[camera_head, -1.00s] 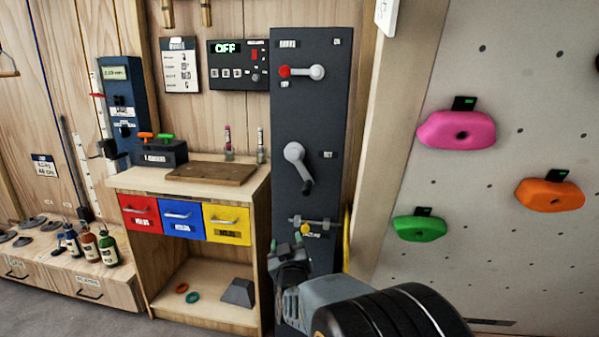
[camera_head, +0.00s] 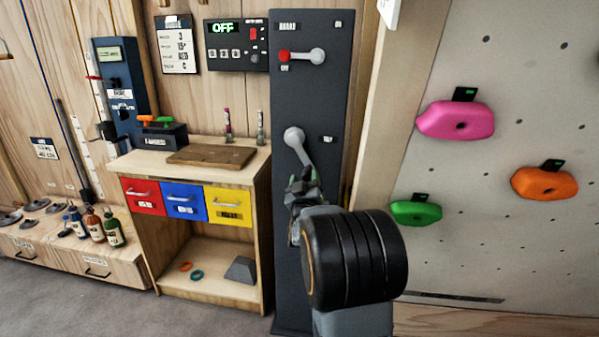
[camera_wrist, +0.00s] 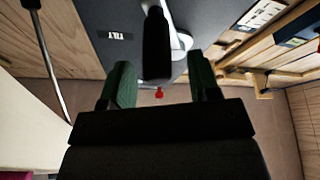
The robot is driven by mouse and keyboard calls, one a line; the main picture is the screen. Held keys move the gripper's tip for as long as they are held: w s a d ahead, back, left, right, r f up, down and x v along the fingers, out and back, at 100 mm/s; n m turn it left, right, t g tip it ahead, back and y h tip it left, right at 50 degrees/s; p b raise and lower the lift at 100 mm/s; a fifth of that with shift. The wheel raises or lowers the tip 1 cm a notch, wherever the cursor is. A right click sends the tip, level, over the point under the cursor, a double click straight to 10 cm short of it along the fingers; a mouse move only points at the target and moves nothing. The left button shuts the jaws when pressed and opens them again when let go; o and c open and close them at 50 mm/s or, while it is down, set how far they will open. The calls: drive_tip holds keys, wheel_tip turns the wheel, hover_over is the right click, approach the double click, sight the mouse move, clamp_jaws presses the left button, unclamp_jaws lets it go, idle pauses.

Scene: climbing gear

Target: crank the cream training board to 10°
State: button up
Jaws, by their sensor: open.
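The cream training board (camera_head: 545,95) stands at the right and carries pink, orange and green holds. The tilt crank (camera_head: 295,138), a pale hub and arm, sits on the dark upright panel. Its black handle (camera_wrist: 157,45) points toward the wrist camera. My gripper (camera_head: 304,182) is in front of the crank's lower end and hides the handle in the head view. In the wrist view my open gripper (camera_wrist: 162,82) has a green fingertip on each side of the handle's near end, with gaps on both sides. How deep the handle reaches between them is unclear.
Above the crank is a red-knobbed lever (camera_head: 302,56) on the same dark panel (camera_head: 310,100). A control box (camera_head: 236,45) reads OFF, with a card (camera_head: 177,44) beside it. A drawer cabinet (camera_head: 255,180) stands close at the left.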

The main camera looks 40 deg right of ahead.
drive_tip(key=shift+x, duration=1.45)
clamp_jaws()
